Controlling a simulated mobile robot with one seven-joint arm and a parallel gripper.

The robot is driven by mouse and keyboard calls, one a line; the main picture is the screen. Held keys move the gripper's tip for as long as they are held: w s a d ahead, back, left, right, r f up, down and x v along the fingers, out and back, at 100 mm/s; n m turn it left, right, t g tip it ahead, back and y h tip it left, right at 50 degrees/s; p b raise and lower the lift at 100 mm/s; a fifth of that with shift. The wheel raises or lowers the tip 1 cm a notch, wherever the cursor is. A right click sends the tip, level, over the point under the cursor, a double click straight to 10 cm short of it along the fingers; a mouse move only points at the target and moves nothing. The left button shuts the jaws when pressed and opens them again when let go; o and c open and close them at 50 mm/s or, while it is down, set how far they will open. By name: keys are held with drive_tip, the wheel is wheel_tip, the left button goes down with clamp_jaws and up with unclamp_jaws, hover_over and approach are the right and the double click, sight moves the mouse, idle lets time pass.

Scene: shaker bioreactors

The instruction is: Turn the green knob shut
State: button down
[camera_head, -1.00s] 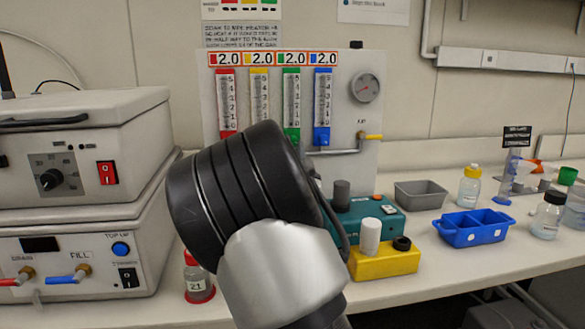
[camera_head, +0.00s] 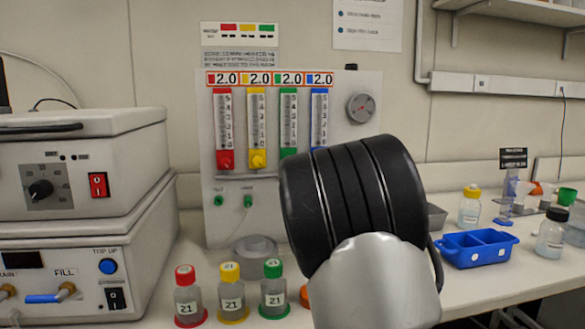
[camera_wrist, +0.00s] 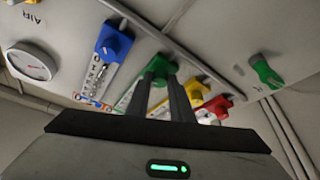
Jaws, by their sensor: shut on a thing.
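In the wrist view, the green knob (camera_wrist: 161,66) sits at the end of the green flow meter, between the blue knob (camera_wrist: 115,42) and the yellow knob (camera_wrist: 196,91). My gripper (camera_wrist: 161,82) has its two fingers at the green knob, close together and shut on it; the fingers hide part of it. In the head view, the green flow meter (camera_head: 288,117) is on the panel, its knob mostly hidden behind my arm. My gripper is hidden there too. The gauge label above the green meter reads 2.0.
The red knob (camera_head: 226,160) is left of the yellow one. Small green valves (camera_head: 247,201) sit lower on the panel. Capped bottles (camera_head: 231,294) stand below it. A blue tray (camera_head: 478,248) is at right, stacked grey devices (camera_head: 70,165) at left.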

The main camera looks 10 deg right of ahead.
drive_tip(key=shift+d+r+n+g+y+p, duration=0.2)
drive_tip(key=shift+n+g+y, duration=0.45)
drive_tip(key=shift+n, duration=1.7)
drive_tip(key=shift+d+r+n+g+y+p, duration=0.15)
drive_tip(key=shift+n+g, duration=0.85)
drive_tip(key=shift+n, duration=1.4)
drive_tip(key=shift+d+r+n+g+y+p, duration=0.15)
drive_tip(key=shift+n+g+y, duration=0.55)
drive_tip(key=shift+n, duration=1.65)
drive_tip(key=shift+a, duration=0.1)
drive_tip(key=c, duration=1.8)
unclamp_jaws()
drive_tip(key=shift+c, duration=0.2)
